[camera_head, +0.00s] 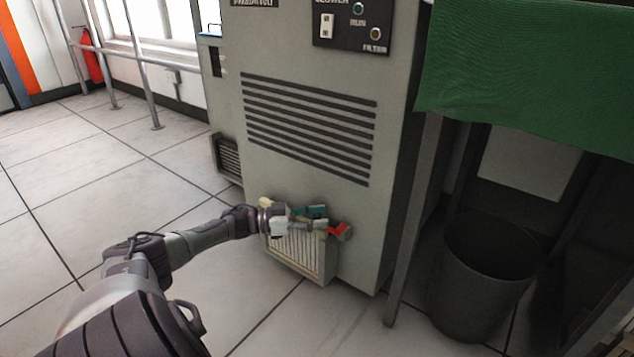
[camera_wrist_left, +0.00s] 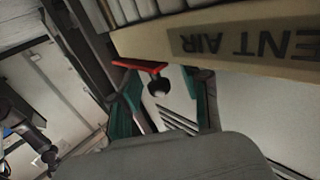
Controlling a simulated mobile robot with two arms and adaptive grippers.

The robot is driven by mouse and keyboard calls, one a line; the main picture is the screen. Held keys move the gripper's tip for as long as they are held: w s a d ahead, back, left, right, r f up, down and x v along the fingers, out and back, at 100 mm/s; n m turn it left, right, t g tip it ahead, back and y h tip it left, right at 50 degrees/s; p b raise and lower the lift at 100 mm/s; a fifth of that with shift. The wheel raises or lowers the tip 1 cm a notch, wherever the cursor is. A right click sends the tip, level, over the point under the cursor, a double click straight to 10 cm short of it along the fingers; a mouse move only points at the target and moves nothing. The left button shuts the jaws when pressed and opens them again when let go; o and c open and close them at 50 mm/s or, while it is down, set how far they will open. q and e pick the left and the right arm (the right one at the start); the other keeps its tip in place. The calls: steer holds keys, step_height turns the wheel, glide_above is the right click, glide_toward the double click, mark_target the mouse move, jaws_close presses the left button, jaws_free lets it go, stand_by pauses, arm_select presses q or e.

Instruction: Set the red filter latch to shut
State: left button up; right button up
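The red filter latch (camera_head: 341,231) sits at the upper right corner of the ribbed filter (camera_head: 300,252), low on the front of the grey cabinet. In the left wrist view the latch (camera_wrist_left: 138,65) is a flat red bar with a dark round pivot, beside the filter's cream frame (camera_wrist_left: 215,38). My left gripper (camera_head: 316,218) is in front of the filter's top edge, just left of the latch. Its teal-padded fingers (camera_wrist_left: 166,105) are spread apart, with the pivot showing between them. I cannot tell whether a finger touches the latch. My right gripper is not in view.
The grey cabinet (camera_head: 310,190) with dark vent slots stands behind the filter. To the right are a table leg (camera_head: 408,240), a dark bin (camera_head: 482,285) and a hanging green cloth (camera_head: 530,75). Tiled floor (camera_head: 100,180) is clear on the left.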

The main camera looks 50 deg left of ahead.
arm_select(q)
steer(key=v, duration=1.2)
steer(key=shift+d, duration=0.15)
stand_by(0.3)
